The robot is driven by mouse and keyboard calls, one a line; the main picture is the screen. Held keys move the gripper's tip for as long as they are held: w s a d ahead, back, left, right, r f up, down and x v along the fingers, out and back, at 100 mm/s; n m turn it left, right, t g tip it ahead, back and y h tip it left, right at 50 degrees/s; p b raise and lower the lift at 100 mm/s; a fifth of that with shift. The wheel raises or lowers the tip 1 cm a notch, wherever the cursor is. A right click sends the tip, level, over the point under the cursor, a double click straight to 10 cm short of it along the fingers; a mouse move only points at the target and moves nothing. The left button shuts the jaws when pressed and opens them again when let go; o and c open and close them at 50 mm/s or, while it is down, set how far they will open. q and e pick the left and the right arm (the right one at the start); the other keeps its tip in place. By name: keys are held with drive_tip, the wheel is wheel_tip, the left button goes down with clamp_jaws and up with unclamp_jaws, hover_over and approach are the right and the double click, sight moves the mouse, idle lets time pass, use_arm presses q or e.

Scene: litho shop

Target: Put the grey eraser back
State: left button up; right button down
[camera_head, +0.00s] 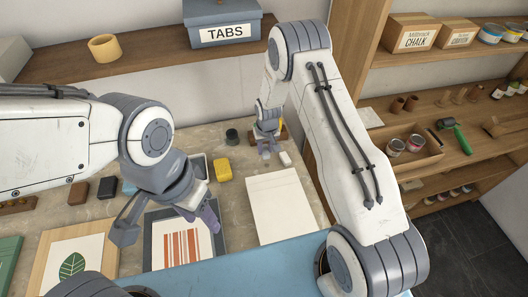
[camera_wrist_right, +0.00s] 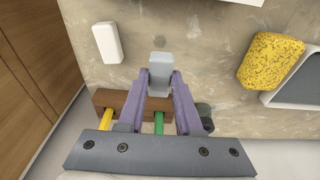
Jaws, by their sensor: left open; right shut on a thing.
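The grey eraser (camera_wrist_right: 160,68) is a small light-grey block between the fingertips of my right gripper (camera_wrist_right: 161,80) in the right wrist view. My right gripper is shut on it, over the table top beside a brown wooden holder (camera_wrist_right: 104,97). How far the eraser is above the table is hard to tell. In the head view my right gripper (camera_head: 267,148) is at the back of the table. A white block (camera_wrist_right: 107,42) lies nearby and also shows in the head view (camera_head: 285,158). My left gripper (camera_head: 168,222) is open and empty above the framed striped print.
A yellow sponge (camera_head: 222,170) and a dark round pot (camera_head: 232,136) are near the right gripper. A yellow and a green stick (camera_wrist_right: 159,122) stand at the holder. White paper (camera_head: 280,205) lies at the right. A shelf with a TABS box (camera_head: 222,22) is above.

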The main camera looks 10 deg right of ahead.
sight(264, 151)
drive_tip(key=shift+w+a+f, duration=0.15)
drive_tip(key=shift+w+f, duration=0.1)
drive_tip(key=shift+f, duration=0.15)
wheel_tip(264, 151, down, 3)
drive_tip(key=shift+p, duration=1.05)
drive_tip(key=shift+f, duration=0.25)
drive_tip(key=shift+f, duration=0.1)
drive_tip(key=shift+f, duration=0.15)
drive_tip(key=c, duration=0.6)
unclamp_jaws()
